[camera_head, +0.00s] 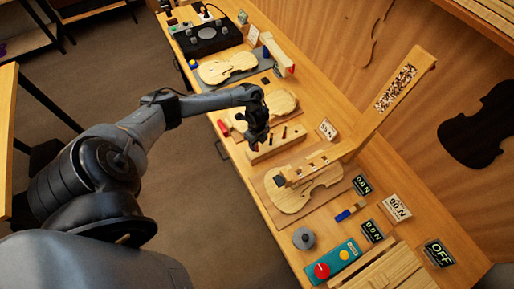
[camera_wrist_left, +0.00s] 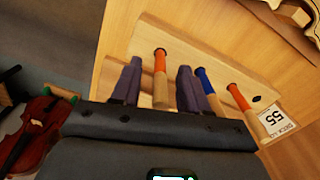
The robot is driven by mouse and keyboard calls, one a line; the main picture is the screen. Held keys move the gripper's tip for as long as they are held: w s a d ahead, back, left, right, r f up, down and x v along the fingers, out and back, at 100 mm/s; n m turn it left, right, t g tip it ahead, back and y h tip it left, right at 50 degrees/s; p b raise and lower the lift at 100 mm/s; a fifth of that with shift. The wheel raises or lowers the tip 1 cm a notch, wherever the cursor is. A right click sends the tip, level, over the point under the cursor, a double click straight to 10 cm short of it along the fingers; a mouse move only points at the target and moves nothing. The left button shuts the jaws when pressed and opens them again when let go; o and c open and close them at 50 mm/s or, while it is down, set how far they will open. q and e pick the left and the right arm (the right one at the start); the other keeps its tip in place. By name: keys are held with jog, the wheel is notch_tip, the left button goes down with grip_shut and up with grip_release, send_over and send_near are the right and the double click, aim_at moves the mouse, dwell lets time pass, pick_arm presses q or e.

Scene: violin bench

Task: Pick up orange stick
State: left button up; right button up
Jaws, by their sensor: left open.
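In the left wrist view, a wooden stick with an orange top (camera_wrist_left: 160,75) stands in a pale wooden block. My left gripper (camera_wrist_left: 158,68) is open, with one dark finger on each side of this stick in the picture. I cannot tell whether the fingers touch it. A second orange-topped stick (camera_wrist_left: 239,99) stands further right in the same row. In the head view my left gripper (camera_head: 255,138) is over the left part of the wooden block (camera_head: 278,145) and hides the sticks there. My right gripper is not in view.
A blue-topped stick (camera_wrist_left: 205,80) stands just right of the right finger. A small sign (camera_wrist_left: 276,122) reading 55 is beside the block. In the head view, a violin body (camera_head: 296,198) and a wooden arm (camera_head: 375,115) are to the right on the bench.

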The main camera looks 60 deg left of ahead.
pick_arm(q)
grip_shut()
dwell(0.3)
